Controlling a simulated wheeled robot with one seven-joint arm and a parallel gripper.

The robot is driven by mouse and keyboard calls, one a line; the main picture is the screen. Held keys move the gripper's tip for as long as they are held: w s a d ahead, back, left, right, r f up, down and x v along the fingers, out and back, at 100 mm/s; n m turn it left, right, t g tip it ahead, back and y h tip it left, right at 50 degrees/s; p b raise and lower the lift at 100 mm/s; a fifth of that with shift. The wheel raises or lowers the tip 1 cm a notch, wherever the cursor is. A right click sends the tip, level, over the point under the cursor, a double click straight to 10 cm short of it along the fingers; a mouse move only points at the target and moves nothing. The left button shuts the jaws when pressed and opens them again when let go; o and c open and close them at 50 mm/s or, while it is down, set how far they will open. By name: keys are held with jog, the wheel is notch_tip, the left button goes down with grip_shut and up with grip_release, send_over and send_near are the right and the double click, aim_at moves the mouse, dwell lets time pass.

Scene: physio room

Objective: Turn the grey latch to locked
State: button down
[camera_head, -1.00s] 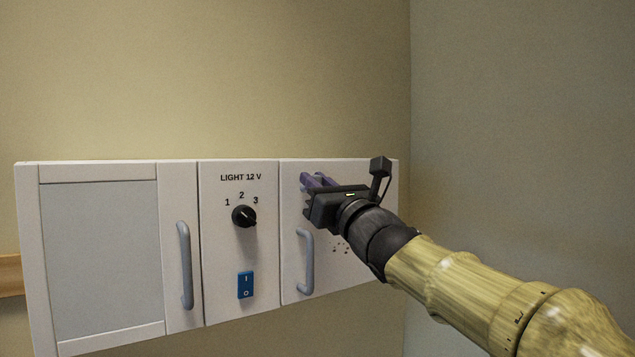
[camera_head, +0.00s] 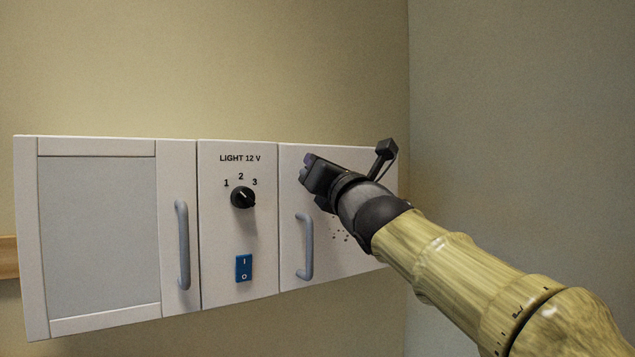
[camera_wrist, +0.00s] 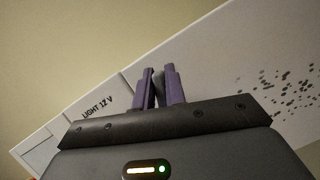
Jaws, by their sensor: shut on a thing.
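The grey latch (camera_wrist: 159,86) shows only as a dark grey sliver between my two purple fingers in the wrist view. My gripper (camera_head: 306,167) is at the upper left part of the right cabinet door (camera_head: 350,175), above that door's handle. The wrist view also shows my gripper (camera_wrist: 158,76), shut on the latch, with the fingers close together. In the head view the latch is hidden behind my gripper. I cannot read the latch's angle or any lock mark.
A grey bar handle (camera_head: 304,246) stands out just below my gripper. A black rotary knob (camera_head: 242,197) and a blue rocker switch (camera_head: 243,268) are on the middle panel. The left door has its own handle (camera_head: 183,245). A side wall (camera_head: 520,130) stands at the right.

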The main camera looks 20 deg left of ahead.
jog(key=m+h+b, duration=0.1)
jog(key=m, duration=0.1)
jog(key=m+t+h+b, duration=0.1)
jog(key=m, duration=0.2)
jog(key=shift+w+d+f, duration=0.1)
jog(key=shift+f, duration=0.05)
jog(key=m+h, duration=0.1)
jog(key=m, duration=0.2)
jog(key=shift+w+m+h, duration=0.1)
jog(key=shift+m+h, duration=0.2)
jog(key=shift+h, duration=0.1)
jog(key=m+h+p, duration=0.1)
jog(key=m, duration=0.1)
jog(key=m+h, duration=0.1)
jog(key=m, duration=0.2)
jog(key=shift+w+d+f+p, duration=0.1)
jog(key=shift+d+p, duration=0.1)
jog(key=shift+p, duration=0.2)
jog(key=shift+f+m+g+h+p, duration=0.2)
jog(key=shift+m+g+p, duration=0.2)
jog(key=shift+m, duration=0.35)
jog(key=shift+f+m+g+h+p, duration=0.1)
jog(key=shift+m+g+h+p, duration=0.15)
jog(key=shift+m+p, duration=0.4)
jog(key=shift+f, duration=0.1)
jog(key=c, duration=1.5)
grip_release()
jog(key=shift+w, duration=0.1)
jog(key=shift+o, duration=0.2)
